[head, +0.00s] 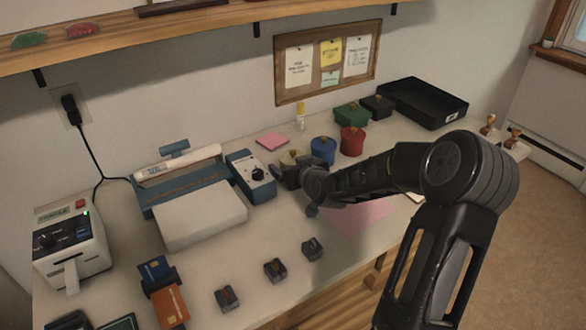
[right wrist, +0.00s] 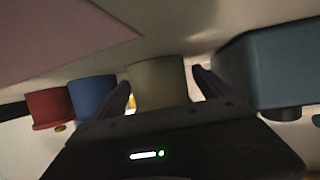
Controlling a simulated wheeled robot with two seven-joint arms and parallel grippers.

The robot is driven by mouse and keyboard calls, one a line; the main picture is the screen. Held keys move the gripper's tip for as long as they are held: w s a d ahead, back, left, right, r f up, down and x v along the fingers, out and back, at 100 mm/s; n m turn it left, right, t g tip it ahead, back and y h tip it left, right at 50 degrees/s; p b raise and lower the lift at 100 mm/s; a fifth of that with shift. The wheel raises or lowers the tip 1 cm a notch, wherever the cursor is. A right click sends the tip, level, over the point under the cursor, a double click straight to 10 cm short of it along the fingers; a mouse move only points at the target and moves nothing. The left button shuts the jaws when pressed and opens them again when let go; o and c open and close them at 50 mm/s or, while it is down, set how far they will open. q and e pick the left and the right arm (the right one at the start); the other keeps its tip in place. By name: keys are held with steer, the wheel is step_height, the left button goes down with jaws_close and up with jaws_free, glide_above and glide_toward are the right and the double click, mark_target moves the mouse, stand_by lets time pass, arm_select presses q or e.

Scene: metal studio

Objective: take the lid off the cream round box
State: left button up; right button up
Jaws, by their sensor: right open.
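The cream round box (head: 289,157) stands on the table left of the blue round box, partly hidden by my right gripper. Its lid has a small knob. My right gripper (head: 287,172) is low in front of it. In the right wrist view, which looks upside down, the cream box (right wrist: 158,84) shows between the two open fingers (right wrist: 161,80). A gap shows beside at least one finger; I cannot tell how far the fingers reach around the box. My left gripper is not in view.
The blue round box (head: 323,151) and red round box (head: 353,141) stand close on the right. A blue-grey device with a knob (head: 250,175) stands close on the left. Green (head: 350,114) and black boxes (head: 378,106) are behind. A pink sheet (head: 358,215) lies in front.

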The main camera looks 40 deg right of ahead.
steer(key=c, duration=1.4)
steer(key=shift+c, duration=0.2)
step_height(320, 180, up, 10)
steer(key=shift+r+p, duration=0.1)
steer(key=shift+p, duration=0.55)
steer(key=o, duration=0.7)
jaws_close()
